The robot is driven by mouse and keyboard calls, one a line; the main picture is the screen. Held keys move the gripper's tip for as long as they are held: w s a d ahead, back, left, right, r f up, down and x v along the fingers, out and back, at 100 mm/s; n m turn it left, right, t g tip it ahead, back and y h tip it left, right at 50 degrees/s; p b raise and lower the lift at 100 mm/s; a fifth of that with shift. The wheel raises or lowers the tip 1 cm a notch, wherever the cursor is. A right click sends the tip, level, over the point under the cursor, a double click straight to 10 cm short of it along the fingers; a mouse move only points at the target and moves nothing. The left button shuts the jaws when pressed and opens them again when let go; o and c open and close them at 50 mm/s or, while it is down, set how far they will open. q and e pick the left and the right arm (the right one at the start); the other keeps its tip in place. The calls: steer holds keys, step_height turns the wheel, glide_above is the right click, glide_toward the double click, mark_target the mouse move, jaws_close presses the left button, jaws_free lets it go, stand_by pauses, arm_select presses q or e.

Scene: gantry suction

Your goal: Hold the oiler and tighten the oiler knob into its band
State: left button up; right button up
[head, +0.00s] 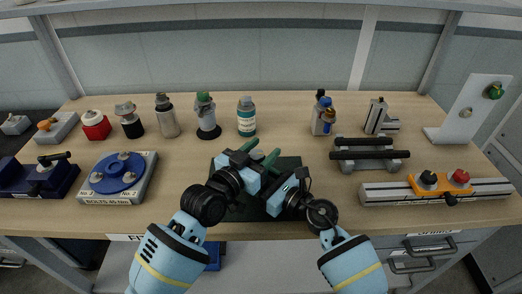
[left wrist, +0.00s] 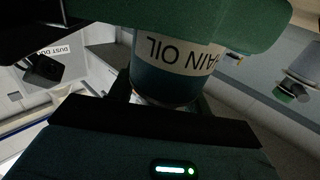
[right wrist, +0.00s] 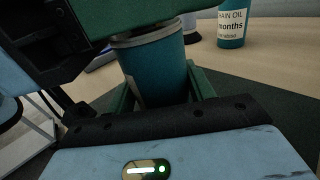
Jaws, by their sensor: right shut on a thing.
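The oiler, a teal cylinder, is mostly hidden by my grippers in the head view. In the right wrist view its body (right wrist: 160,75) with a grey rim stands between the green fingers of my right gripper (head: 268,166), which is shut on it. In the left wrist view a teal bottle (left wrist: 165,75) with an upside-down "CHAIN OIL" label shows close in front of my left gripper (head: 258,156). A green finger crosses over it; whether the left fingers touch it I cannot tell. The knob and its band are hidden.
A dark mat (head: 290,163) lies under the grippers. Behind stand several bottles, including another teal bottle (head: 246,118). A blue round bolt fixture (head: 120,175) is at left. Bare wood lies between.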

arm_select(q)
steer(key=c, duration=0.7)
steer(key=shift+c, duration=0.2)
steer(key=shift+r+m+g+h, duration=0.1)
steer(key=shift+m+g+h, duration=0.3)
steer(key=shift+m+h, duration=0.1)
steer(key=shift+s+d+m+g+h, duration=0.1)
steer(key=shift+d+m+g+h, duration=0.1)
steer(key=shift+m+g+h, duration=0.25)
steer(key=shift+d+g+h, duration=0.1)
steer(key=shift+g+h, duration=0.25)
steer(key=shift+s, duration=0.1)
steer(key=o, duration=1)
steer(key=shift+a, duration=0.2)
